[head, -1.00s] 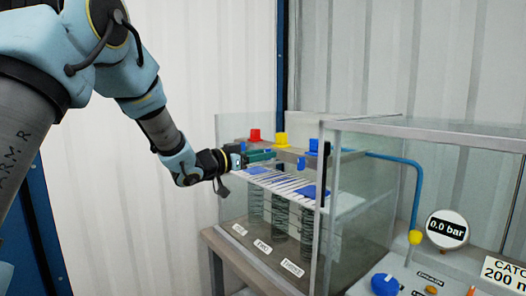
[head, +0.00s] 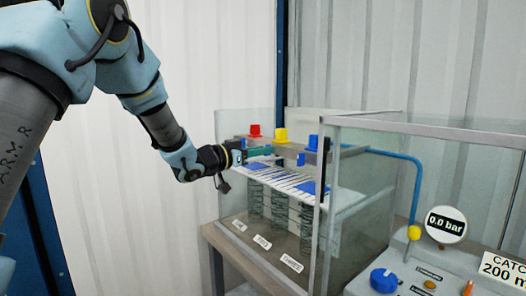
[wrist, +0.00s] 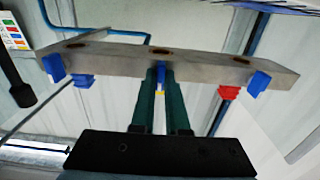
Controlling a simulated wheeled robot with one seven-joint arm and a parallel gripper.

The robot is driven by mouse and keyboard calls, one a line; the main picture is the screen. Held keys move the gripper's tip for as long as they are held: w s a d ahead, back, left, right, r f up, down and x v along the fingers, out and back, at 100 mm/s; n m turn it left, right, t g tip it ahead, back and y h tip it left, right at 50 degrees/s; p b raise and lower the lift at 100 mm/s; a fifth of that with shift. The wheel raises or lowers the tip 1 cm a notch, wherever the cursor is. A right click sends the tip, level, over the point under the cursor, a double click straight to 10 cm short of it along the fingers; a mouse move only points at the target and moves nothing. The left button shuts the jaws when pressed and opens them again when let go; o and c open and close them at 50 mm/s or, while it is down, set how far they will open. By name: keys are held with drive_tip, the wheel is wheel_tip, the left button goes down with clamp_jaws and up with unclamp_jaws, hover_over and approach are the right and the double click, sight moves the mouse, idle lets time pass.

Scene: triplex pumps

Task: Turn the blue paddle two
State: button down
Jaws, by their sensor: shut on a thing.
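The grey bar (head: 291,150) over the clear tank carries several blue paddles. In the wrist view, the bar (wrist: 205,62) runs across the picture, with the middle blue paddle (wrist: 161,71) at its centre. My gripper (wrist: 161,72) has its green fingers shut on this middle paddle, one finger on each side. Most of the paddle is hidden between them. In the head view, my gripper (head: 271,151) reaches the bar from the left, and the fingers hide the paddle. Other blue paddles show at the bar's left (wrist: 53,68) and right (wrist: 259,83) in the wrist view.
A red cap (head: 255,131), a yellow cap (head: 281,134) and a blue cap (head: 313,142) stand along the bar. A framed clear enclosure (head: 430,160) is close on the right. A gauge (head: 446,224) reads 0.0 bar. A blue knob (head: 383,280) sits below it.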

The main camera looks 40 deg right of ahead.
drive_tip(key=shift+f+m+b, duration=0.1)
drive_tip(key=shift+m+b, duration=0.2)
drive_tip(key=shift+b, duration=0.3)
drive_tip(key=m+b, duration=0.8)
drive_tip(key=b, duration=0.2)
drive_tip(key=m+b, duration=0.9)
drive_tip(key=b, duration=0.2)
drive_tip(key=shift+s+f, duration=0.15)
drive_tip(key=shift+f, duration=0.05)
drive_tip(key=shift+r+m, duration=0.1)
drive_tip(key=shift+m, duration=0.2)
drive_tip(key=c, duration=0.9)
unclamp_jaws()
